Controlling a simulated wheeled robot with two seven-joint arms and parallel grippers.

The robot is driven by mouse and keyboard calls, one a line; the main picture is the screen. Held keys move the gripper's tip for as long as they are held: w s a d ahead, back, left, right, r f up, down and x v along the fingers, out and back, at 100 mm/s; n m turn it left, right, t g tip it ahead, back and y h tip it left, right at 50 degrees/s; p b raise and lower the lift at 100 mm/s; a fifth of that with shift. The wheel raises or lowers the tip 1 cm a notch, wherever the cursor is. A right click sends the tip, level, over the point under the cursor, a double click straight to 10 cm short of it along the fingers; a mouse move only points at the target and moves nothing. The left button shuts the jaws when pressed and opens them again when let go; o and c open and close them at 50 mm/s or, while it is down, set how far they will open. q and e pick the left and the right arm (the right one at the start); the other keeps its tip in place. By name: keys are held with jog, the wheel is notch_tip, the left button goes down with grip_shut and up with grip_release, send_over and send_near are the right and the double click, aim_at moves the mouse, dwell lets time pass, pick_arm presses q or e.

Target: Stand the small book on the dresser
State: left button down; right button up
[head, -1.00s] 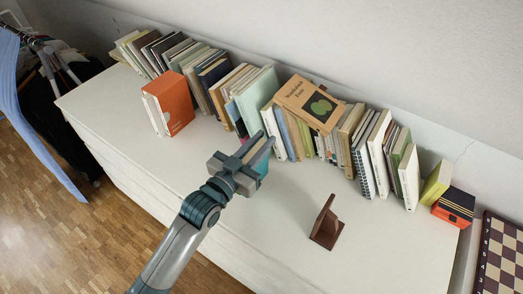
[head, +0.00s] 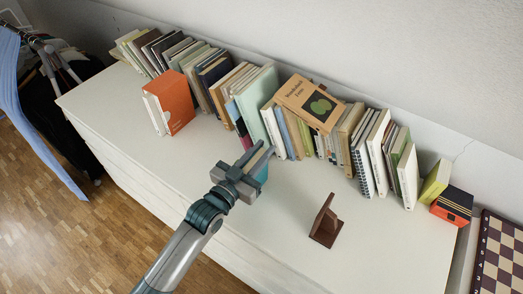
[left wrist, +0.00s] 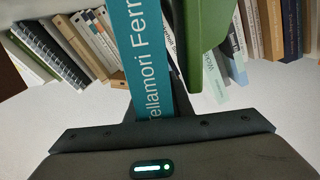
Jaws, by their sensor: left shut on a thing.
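My left gripper (head: 257,161) is over the white dresser top (head: 285,225), in front of the row of books. It is shut on a small teal book (head: 263,174), mostly hidden behind the fingers in the head view. In the left wrist view the teal book (left wrist: 146,60) shows its spine with white lettering, and a green rounded part (left wrist: 205,30) lies beside it. I cannot tell from the head view whether the book touches the dresser top. My right gripper is not in view.
A row of books (head: 270,124) stands along the wall, with a tan book (head: 308,101) lying on top. An orange box-like book (head: 178,103) stands left, a brown bookend (head: 325,224) right. A chessboard (head: 500,255) lies far right. The dresser's front middle is mostly clear.

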pick_arm(q)
jog(key=c, duration=1.6)
grip_release()
jog(key=shift+o, duration=0.2)
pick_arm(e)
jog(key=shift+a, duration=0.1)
